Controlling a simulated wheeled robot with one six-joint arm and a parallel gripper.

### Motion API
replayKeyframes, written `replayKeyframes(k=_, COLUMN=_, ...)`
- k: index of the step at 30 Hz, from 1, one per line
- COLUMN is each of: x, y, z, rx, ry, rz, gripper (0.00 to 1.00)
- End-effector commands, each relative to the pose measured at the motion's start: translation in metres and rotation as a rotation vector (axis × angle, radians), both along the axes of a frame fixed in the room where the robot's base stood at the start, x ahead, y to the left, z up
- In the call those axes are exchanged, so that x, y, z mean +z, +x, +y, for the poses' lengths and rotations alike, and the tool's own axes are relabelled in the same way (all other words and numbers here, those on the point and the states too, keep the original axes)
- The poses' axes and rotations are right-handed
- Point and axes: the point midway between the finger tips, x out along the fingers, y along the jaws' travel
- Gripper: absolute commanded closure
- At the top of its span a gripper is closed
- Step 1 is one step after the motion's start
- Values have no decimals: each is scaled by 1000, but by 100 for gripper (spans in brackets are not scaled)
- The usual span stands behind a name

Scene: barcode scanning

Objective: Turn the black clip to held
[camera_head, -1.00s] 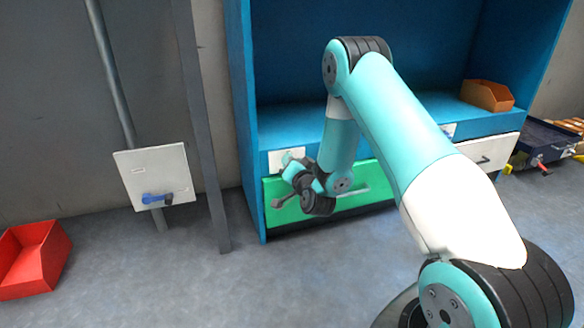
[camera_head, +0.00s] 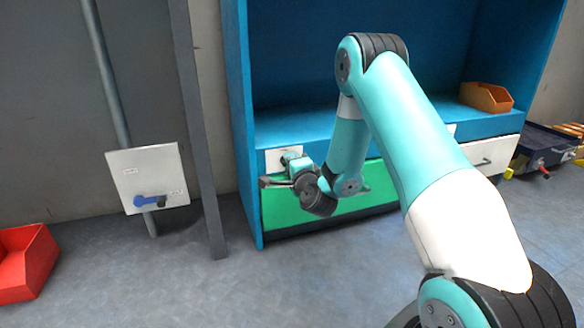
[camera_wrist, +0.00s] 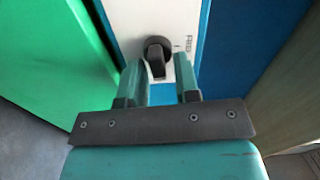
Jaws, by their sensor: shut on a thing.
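The black clip (camera_wrist: 157,53) is a round dark knob with a stubby bar, on a white plate (camera_wrist: 128,22) in the wrist view. The bar points down in the picture, between the fingertips. My gripper (camera_wrist: 160,68) is shut on the clip, one teal finger on each side. A label reading FREE stands on the plate to the right of the knob; no other label is legible. In the head view, my gripper (camera_head: 291,158) is at the white plate (camera_head: 275,160) above the green drawer, and hides the clip.
The green drawer front (camera_head: 284,212) is just below the plate, in a blue cabinet (camera_head: 243,130). A grey post (camera_head: 199,130) stands to the left. Beyond it is a white panel (camera_head: 135,177) with a blue lever (camera_head: 148,201). A red bin (camera_head: 27,262) sits on the floor.

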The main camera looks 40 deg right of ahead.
Motion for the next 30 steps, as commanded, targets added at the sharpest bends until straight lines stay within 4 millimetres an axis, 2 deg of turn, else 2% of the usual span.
replayKeyframes(k=9, x=-3, y=-2, z=0, rx=0, ry=87, rz=-19, gripper=94)
replayKeyframes(k=23, x=-3, y=-1, z=0, rx=0, ry=97, rz=-22, gripper=94)
replayKeyframes(k=24, x=-3, y=-1, z=0, rx=0, ry=97, rz=-22, gripper=64)
replayKeyframes(k=30, x=-2, y=-1, z=0, rx=0, ry=95, rz=-24, gripper=62)
